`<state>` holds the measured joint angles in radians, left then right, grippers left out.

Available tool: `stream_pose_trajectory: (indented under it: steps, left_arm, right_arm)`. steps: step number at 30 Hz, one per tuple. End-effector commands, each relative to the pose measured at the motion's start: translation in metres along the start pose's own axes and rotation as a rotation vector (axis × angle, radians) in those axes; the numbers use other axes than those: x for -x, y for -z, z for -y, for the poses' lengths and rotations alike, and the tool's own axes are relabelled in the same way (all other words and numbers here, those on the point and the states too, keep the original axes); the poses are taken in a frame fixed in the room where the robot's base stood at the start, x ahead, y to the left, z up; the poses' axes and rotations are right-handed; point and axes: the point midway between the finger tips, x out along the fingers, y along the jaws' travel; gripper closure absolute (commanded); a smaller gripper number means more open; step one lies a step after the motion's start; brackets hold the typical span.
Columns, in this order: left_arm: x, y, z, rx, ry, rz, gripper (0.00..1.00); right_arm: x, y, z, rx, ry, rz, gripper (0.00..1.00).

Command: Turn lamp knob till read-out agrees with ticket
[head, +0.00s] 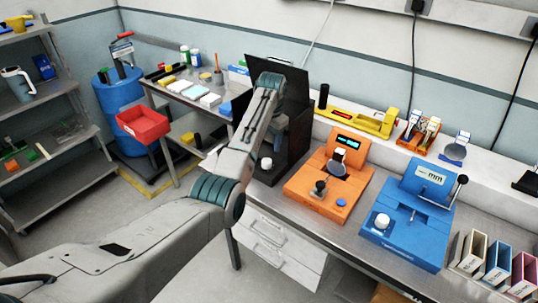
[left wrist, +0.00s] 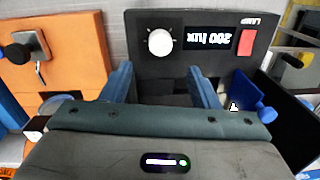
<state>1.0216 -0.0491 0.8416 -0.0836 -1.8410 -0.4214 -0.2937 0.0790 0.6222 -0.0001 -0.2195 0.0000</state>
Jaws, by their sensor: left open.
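The black lamp module (head: 291,128) stands at the left end of the bench, partly behind my left arm. Its white knob shows in the head view (head: 266,163) and in the left wrist view (left wrist: 160,42). Beside the knob, the read-out (left wrist: 207,42) is upside down and seems to say 200 lux. A red switch (left wrist: 246,40) sits at the panel's edge. My left gripper (left wrist: 164,84) is open, its two blue fingers apart and empty, with the knob beyond them. My forearm hides the gripper's fingers in the head view. I cannot make out a readable ticket.
An orange module (head: 330,180) with a lit display stands right of the lamp module, and a blue module (head: 412,212) stands further right. Card holders (head: 418,133) and a yellow tool (head: 355,117) lie on the back ledge. A red bin (head: 143,124) is at the left.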

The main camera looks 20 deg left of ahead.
Motion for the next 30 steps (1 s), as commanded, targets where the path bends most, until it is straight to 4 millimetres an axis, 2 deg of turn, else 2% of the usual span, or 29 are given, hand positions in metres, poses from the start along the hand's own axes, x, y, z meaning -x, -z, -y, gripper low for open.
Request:
stream_pose_trajectory:
  steps: [3, 6, 12, 18, 26, 30]
  left_arm:
    - [-0.020, -0.001, 0.000, 0.000, -0.002, 0.004, 0.45]
    - [-0.040, -0.001, 0.000, 0.000, -0.002, 0.004, 0.45]
    - [-0.072, -0.001, 0.000, 0.001, -0.001, 0.002, 0.45]
    - [-0.086, 0.000, 0.000, 0.001, 0.000, -0.001, 0.45]
    - [-0.088, 0.000, 0.000, 0.001, 0.000, -0.001, 0.45]
    - [-0.088, 0.000, 0.000, 0.001, 0.000, -0.001, 0.70]
  right_arm:
    - [0.012, -0.015, -0.002, 0.001, -0.001, 0.021, 0.64]
    - [0.018, -0.021, -0.002, 0.002, -0.001, 0.028, 0.64]
    - [0.022, -0.011, -0.003, 0.002, -0.001, 0.018, 0.64]
    - [0.023, 0.004, -0.004, 0.001, -0.002, -0.002, 0.64]
    - [0.023, -0.002, -0.003, 0.001, -0.002, 0.005, 0.64]
    - [0.024, -0.007, -0.003, 0.001, -0.001, 0.011, 0.64]
